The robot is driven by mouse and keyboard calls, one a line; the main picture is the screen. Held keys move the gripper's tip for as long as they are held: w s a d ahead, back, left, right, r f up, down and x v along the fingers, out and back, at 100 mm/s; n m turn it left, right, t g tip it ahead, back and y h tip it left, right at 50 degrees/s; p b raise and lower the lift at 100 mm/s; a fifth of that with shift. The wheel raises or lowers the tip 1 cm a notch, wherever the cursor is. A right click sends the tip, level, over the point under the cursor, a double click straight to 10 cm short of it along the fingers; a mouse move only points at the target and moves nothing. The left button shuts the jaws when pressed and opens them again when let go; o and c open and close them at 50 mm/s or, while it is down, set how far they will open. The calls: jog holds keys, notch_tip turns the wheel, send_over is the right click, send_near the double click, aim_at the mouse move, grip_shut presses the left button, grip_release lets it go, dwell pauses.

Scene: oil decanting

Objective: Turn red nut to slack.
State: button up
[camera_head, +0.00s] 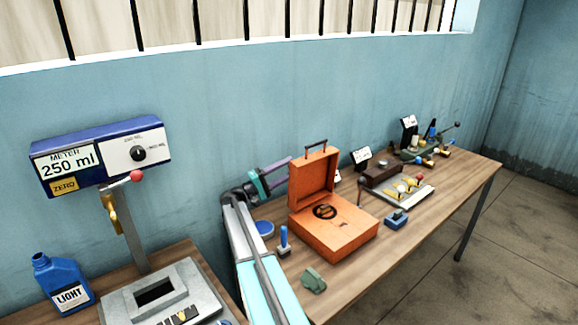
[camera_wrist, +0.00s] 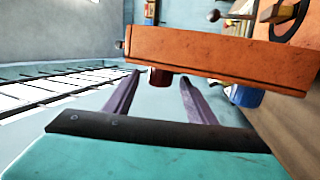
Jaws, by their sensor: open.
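My gripper (camera_wrist: 160,84) has two purple fingers and is open. In the head view my gripper (camera_head: 284,166) is at the left of the raised lid of an orange case (camera_head: 332,238). In the head view I cannot make out the nut.
A blue-handled tool (camera_head: 284,241), a green piece (camera_head: 313,280) and a blue block (camera_head: 396,219) lie around the case on the wooden bench. The wall is close behind. A meter (camera_head: 100,156) and a blue jug (camera_head: 63,284) stand at left.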

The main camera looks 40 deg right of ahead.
jog(key=shift+s+d+r, duration=0.15)
jog(key=shift+d, duration=0.35)
jog(key=c, duration=1)
jog(key=shift+c, duration=0.2)
